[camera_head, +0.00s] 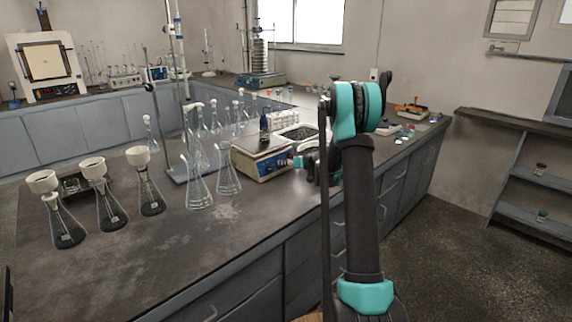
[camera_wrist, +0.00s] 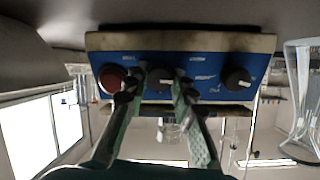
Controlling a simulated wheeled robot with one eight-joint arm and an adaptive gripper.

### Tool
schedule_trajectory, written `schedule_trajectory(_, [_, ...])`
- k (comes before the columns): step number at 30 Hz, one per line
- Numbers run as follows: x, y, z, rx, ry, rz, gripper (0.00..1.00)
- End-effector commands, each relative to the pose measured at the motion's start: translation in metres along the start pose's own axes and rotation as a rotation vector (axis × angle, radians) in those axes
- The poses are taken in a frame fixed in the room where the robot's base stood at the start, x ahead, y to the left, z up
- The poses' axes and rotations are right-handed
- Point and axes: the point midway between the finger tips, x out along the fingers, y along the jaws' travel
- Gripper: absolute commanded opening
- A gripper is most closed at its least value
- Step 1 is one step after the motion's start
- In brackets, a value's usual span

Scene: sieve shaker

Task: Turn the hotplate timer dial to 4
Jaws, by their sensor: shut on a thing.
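The hotplate (camera_head: 248,163) stands on the bench, its blue front panel facing my gripper (camera_head: 302,164). In the wrist view the picture is upside down, and the hotplate's blue panel (camera_wrist: 212,70) fills the top middle. It bears a red knob (camera_wrist: 111,79) at left, a black dial (camera_wrist: 166,74) in the middle and another black dial (camera_wrist: 238,79) at right. My gripper (camera_wrist: 161,86) has its two fingers on either side of the middle dial and is shut on it. The panel's markings are too small to read, so I cannot tell the dial's setting.
A dark bottle (camera_head: 264,128) stands on or just behind the hotplate. Conical flasks (camera_head: 198,185) stand to its left, and filter flasks (camera_head: 108,207) farther left. A tray (camera_head: 299,132) and a white rack (camera_head: 290,121) are behind. The bench front is clear.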

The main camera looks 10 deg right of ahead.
Motion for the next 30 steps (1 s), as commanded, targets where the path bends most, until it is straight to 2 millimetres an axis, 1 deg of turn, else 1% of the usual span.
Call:
schedule_trajectory(8, [-0.0003,0.0005,0.0,0.195,-0.007,0.0,0.0])
schedule_trajectory(30, [-0.0004,0.0014,0.0002,0.896,-0.031,-0.002,0.0])
